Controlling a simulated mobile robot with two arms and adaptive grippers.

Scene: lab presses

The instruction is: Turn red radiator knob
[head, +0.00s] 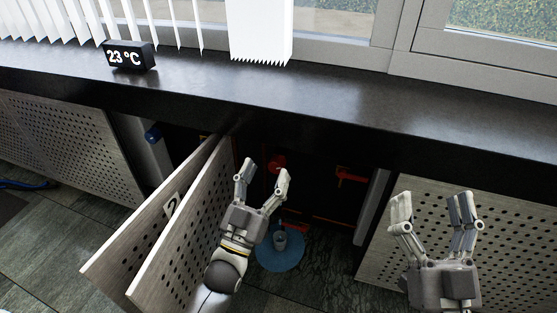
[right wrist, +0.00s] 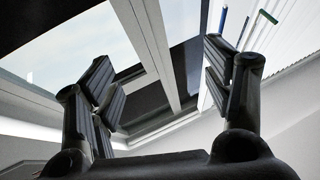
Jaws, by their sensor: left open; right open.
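The red radiator knob (head: 277,163) shows in the dark opening under the black counter in the head view. My left gripper (head: 266,172) is open, with its fingertips close to the knob in the picture. I cannot tell whether a finger touches the knob. My right gripper (head: 432,203) is open and empty in front of the perforated panel at the right. In the right wrist view, the open right fingers (right wrist: 165,90) have nothing between them.
Two perforated doors (head: 150,225) stand open left of my left arm. A red lever (head: 350,176) and a blue knob (head: 153,134) sit under the counter (head: 300,110). A blue disc (head: 280,256) lies on the floor. A 23 °C display (head: 129,57) stands on the counter.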

